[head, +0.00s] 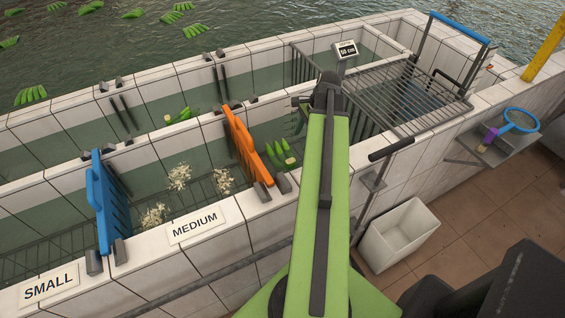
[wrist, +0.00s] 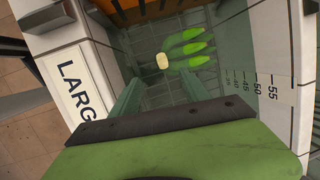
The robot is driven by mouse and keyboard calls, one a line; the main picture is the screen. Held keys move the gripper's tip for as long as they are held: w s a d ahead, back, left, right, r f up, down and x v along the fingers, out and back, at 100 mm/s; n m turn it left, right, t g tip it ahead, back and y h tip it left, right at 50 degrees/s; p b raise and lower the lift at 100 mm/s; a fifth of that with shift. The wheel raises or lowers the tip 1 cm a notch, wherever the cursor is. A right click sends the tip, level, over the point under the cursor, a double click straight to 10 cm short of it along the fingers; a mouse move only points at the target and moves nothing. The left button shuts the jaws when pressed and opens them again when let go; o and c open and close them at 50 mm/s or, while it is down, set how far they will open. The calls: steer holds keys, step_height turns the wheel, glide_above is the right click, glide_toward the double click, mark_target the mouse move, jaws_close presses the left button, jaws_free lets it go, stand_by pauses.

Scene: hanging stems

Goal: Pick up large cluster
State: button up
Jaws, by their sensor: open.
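A green banana cluster (wrist: 190,48) with a pale cut crown lies in the water of the compartment labelled LARGE (wrist: 76,88). In the head view the cluster (head: 280,158) is just right of the orange gate, left of my arm. My gripper (wrist: 160,80) is open and empty above this compartment, its two green fingers pointing down. The cluster is beyond the fingertips and apart from them. In the head view my gripper (head: 301,120) is mostly hidden behind my arm.
The orange gate (head: 245,145) and blue gate (head: 103,200) divide the trough. Another green cluster (head: 180,115) floats further back. A wire rack (head: 400,92) is at the right, with a white bin (head: 398,235) below. The MEDIUM compartment holds pale debris (head: 178,176).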

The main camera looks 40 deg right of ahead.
steer(key=b, duration=0.7)
glide_above(290, 161)
steer(key=s, duration=0.2)
steer(key=f, duration=0.8)
steer(key=shift+w+d+f, duration=0.25)
steer(key=shift+d+f, duration=0.1)
steer(key=shift+f, duration=0.05)
steer(key=b+x, duration=0.5)
steer(key=shift+w+d+f, duration=0.1)
steer(key=shift+d+f, duration=0.05)
steer(key=shift+f, duration=0.05)
steer(key=shift+r, duration=0.2)
jaws_close()
